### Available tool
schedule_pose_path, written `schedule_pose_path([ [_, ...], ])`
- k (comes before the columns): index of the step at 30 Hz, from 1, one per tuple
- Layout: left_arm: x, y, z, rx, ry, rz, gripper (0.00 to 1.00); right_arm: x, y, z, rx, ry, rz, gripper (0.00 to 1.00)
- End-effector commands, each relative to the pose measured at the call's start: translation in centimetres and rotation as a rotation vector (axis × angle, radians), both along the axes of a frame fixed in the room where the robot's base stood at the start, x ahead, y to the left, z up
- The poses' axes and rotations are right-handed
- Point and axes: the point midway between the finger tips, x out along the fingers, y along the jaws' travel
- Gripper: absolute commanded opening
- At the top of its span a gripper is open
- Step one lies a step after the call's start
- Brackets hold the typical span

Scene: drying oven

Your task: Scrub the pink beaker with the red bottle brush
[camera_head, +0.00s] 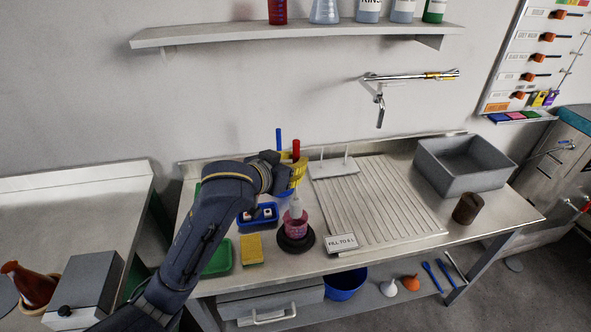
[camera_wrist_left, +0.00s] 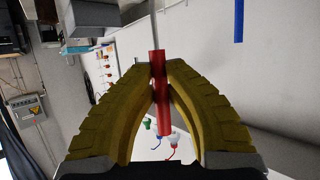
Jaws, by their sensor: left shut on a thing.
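My left gripper (camera_head: 294,176) has yellow fingers shut on the red handle of the bottle brush (camera_head: 296,148). The brush is upright, with its white head (camera_head: 296,208) pointing down at the mouth of the pink beaker (camera_head: 295,225). How far the head reaches inside is hard to tell. The beaker stands upright on a dark round base (camera_head: 296,246) on the bench. In the left wrist view the red handle (camera_wrist_left: 160,95) runs between both yellow fingers (camera_wrist_left: 160,85). My right gripper is not in view.
A blue tray (camera_head: 262,224) with small items, a yellow sponge (camera_head: 252,250) and a green tray (camera_head: 219,260) lie left of the beaker. A blue handle (camera_head: 278,138) rises behind the gripper. A ribbed drainboard (camera_head: 385,205), a sign (camera_head: 341,243) and a grey basin (camera_head: 465,165) are right.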

Motion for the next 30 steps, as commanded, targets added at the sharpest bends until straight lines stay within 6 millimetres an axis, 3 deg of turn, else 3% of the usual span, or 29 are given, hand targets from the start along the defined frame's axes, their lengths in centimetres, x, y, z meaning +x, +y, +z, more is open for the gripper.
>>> schedule_pose_path([
  [13,0.0,0.0,2.9,-0.001,-0.002,-0.001,0.00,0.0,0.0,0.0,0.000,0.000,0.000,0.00],
  [30,0.0,0.0,3.3,0.000,0.000,0.000,0.00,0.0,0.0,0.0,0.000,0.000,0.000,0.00],
])
